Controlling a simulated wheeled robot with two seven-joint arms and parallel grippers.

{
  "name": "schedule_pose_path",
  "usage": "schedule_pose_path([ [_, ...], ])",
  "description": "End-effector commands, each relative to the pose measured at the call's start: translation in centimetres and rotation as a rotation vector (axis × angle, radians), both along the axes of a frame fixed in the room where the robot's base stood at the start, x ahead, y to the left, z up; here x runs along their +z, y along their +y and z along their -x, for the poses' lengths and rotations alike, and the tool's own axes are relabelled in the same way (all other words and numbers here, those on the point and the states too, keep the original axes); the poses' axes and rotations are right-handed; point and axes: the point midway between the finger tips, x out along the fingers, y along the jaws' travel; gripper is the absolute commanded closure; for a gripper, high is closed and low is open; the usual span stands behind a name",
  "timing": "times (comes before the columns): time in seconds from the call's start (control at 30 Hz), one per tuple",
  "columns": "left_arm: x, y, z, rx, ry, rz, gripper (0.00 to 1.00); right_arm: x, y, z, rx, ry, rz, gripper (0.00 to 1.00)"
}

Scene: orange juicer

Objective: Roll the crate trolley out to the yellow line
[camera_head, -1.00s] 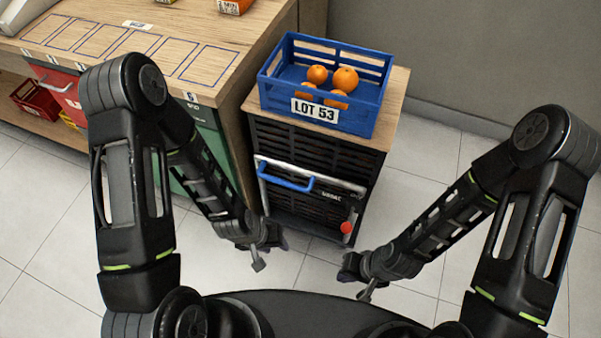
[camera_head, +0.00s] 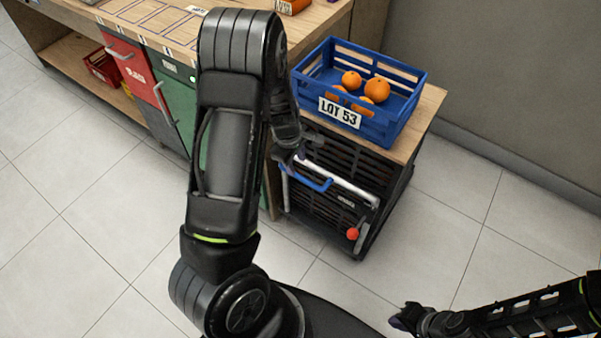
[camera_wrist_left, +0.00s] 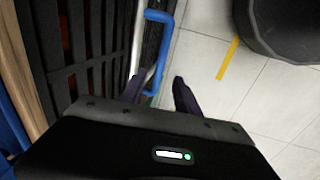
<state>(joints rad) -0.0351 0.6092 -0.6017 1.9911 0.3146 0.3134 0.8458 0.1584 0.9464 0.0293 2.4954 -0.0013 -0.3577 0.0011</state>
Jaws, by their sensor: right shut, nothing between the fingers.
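The crate trolley (camera_head: 330,185) is a black slatted cart with a wooden top, beside the workbench. A blue crate (camera_head: 385,128) labelled LOT 53 stands on it with several oranges (camera_head: 376,90). Its blue handle (camera_head: 318,184) is on the front and also shows in the left wrist view (camera_wrist_left: 165,45). My left gripper (camera_head: 302,152) is at the handle; in the left wrist view its fingers (camera_wrist_left: 158,92) are apart, with the handle's near part between them, closer to the left finger. Contact is unclear. My right gripper (camera_head: 402,320) is shut and empty, low over the floor. The yellow line (camera_wrist_left: 228,58) shows in the wrist view.
A red knob (camera_head: 352,234) is on the trolley's lower front. A grey wall (camera_head: 520,90) is behind. Tiled floor in front is open.

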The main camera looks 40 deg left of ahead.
Motion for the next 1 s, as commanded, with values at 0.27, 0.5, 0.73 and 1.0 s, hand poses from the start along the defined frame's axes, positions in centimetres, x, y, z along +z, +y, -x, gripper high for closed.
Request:
schedule_pose_path([
  [0.27, -2.5, 0.1, -0.3, 0.001, 0.003, 0.0, 0.62, -0.5, 0.0, 0.0, 0.0, 0.0, 0.0, 1.0],
  [0.5, -6.1, 0.1, -1.0, -0.001, 0.003, -0.001, 0.62, -0.9, 0.0, 0.0, 0.0, -0.001, 0.0, 1.0],
  [0.73, -7.7, 0.0, -1.4, -0.001, 0.001, -0.001, 0.62, -1.0, 0.0, 0.0, 0.0, -0.001, 0.0, 1.0],
  [1.0, -7.7, 0.0, -1.4, -0.002, 0.0, -0.001, 0.65, -1.0, 0.0, 0.0, 0.0, -0.001, 0.0, 1.0],
])
